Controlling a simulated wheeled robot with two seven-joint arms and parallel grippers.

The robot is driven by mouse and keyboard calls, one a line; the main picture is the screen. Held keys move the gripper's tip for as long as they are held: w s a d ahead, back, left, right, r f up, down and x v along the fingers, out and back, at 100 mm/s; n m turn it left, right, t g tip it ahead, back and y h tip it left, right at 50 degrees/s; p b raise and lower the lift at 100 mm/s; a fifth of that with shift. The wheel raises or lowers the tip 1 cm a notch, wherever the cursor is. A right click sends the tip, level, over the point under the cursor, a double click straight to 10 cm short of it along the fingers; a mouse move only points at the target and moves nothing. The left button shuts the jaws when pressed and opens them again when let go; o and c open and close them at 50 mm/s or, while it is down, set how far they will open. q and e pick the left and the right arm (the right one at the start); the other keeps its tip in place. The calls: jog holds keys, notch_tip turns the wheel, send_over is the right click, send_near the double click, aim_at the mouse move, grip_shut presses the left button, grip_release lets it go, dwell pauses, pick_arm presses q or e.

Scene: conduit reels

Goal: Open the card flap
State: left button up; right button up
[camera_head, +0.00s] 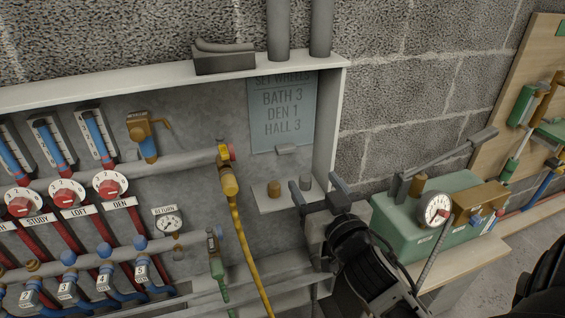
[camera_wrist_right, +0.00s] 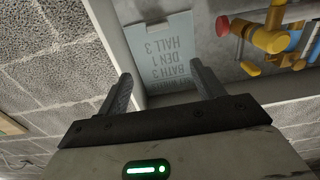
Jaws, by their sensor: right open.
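A pale blue-grey card panel (camera_head: 283,115) hangs on the back wall of the cabinet, reading "SET WHEELS BATH 3 DEN 1 HALL 3". A small grey tab (camera_head: 287,149) sits at its lower edge. Whether this panel is the flap or what lies under it, I cannot tell. It also shows upside down in the right wrist view (camera_wrist_right: 166,48), beyond the fingers. My right gripper (camera_head: 320,194) is open and empty, below and to the right of the card, apart from it. My left gripper is not in view.
A small ledge (camera_head: 268,200) with a brown and a grey knob lies below the card, close to my right gripper. The cabinet's right side wall (camera_head: 328,125) stands beside the card. Valves and a yellow hose (camera_head: 243,245) are at left. A green gauge box (camera_head: 410,232) is at right.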

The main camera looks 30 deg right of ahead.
aim_at(287, 153)
jog(key=f+x, duration=0.1)
jog(key=x, duration=0.4)
jog(key=f+b+x, duration=0.1)
jog(key=x, duration=0.4)
jog(key=f+b+x, duration=0.1)
jog(key=x, duration=0.5)
jog(key=shift+a, duration=0.1)
